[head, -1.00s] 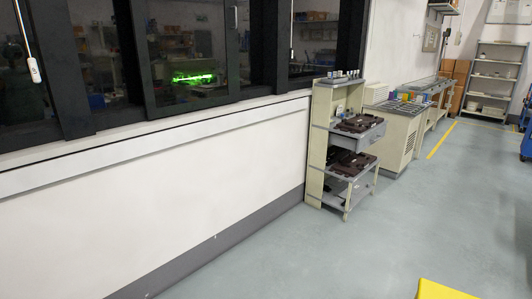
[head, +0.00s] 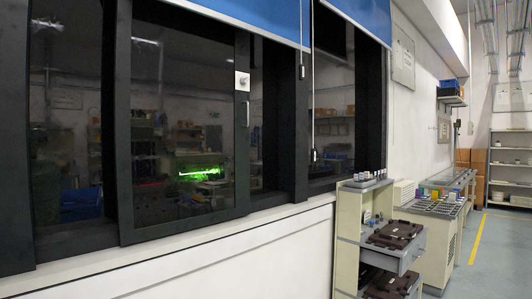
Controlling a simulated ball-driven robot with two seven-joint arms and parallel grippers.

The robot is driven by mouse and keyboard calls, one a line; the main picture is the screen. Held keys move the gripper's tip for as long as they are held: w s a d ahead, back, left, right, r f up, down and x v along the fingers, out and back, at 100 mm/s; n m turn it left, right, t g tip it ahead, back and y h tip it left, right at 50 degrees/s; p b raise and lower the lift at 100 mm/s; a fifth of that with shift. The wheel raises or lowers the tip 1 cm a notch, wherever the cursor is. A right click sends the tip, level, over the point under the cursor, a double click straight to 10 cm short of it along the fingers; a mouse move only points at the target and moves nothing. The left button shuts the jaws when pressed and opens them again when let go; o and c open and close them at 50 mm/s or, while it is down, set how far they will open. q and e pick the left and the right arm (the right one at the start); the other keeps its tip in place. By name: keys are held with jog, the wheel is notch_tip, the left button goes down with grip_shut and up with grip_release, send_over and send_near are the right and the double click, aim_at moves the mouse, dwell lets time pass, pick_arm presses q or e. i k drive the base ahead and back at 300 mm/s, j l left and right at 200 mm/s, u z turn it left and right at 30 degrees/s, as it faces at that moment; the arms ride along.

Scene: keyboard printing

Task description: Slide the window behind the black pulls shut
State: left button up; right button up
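A black-framed sliding window pane (head: 180,140) stands in the wall at the left. It has a small white fitting (head: 242,81) and a slim handle (head: 248,113) on its right edge. Right of that edge a narrow strip of darker opening or glass shows before a thick black post (head: 298,120); I cannot tell which. Whether that window is open is unclear. Neither gripper is in view.
Blue blinds (head: 255,18) cover the window tops. A cart (head: 347,225) with dark brown items stands against the wall below the right window. A cabinet (head: 437,243) and benches follow behind it. Grey floor (head: 500,260) is free at the right.

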aim_at(181, 104)
jog(key=i+l, duration=0.15)
jog(key=i, duration=0.45)
jog(key=i+l+u, duration=0.1)
jog(key=i, duration=0.5)
